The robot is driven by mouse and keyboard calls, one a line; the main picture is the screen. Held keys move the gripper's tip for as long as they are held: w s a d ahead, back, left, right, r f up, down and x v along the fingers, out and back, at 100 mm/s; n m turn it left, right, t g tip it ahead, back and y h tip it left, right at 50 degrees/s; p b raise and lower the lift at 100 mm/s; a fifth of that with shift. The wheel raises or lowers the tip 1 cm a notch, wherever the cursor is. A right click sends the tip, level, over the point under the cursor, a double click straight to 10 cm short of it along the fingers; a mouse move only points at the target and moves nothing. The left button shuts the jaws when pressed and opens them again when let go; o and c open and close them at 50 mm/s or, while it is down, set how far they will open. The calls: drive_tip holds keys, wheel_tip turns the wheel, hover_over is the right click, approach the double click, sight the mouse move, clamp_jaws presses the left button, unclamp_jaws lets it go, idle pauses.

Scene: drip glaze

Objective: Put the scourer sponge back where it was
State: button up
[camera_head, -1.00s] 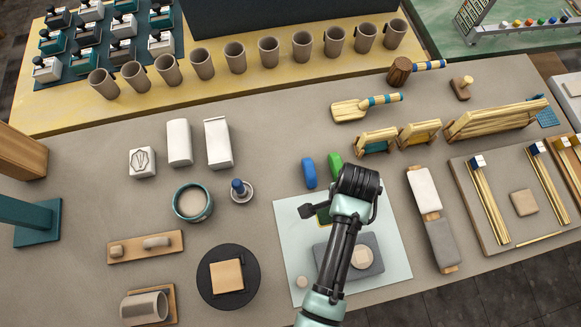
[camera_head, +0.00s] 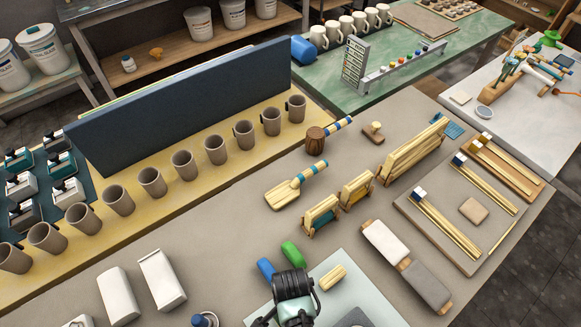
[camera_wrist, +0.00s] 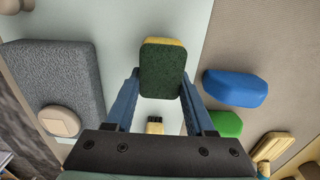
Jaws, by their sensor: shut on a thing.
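The scourer sponge (camera_wrist: 162,68), dark green on one face with a yellow edge, is between the fingertips of my gripper (camera_wrist: 160,84) in the wrist view. My gripper is shut on it, over or near the pale mat (camera_wrist: 120,25). In the head view my gripper (camera_head: 293,290) is at the bottom edge, and the sponge is hidden or out of frame. Height above the mat is hard to tell.
A blue block (camera_wrist: 235,88) and a green block (camera_wrist: 226,124) lie right of my gripper in the wrist view. A grey slab (camera_wrist: 45,75) is at left. A small yellow brush (camera_head: 333,277) lies on the mat. Wooden stands (camera_head: 320,214) are behind.

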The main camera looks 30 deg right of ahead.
drive_tip(key=shift+f, duration=0.8)
drive_tip(key=shift+f, duration=0.1)
drive_tip(key=o, duration=1.2)
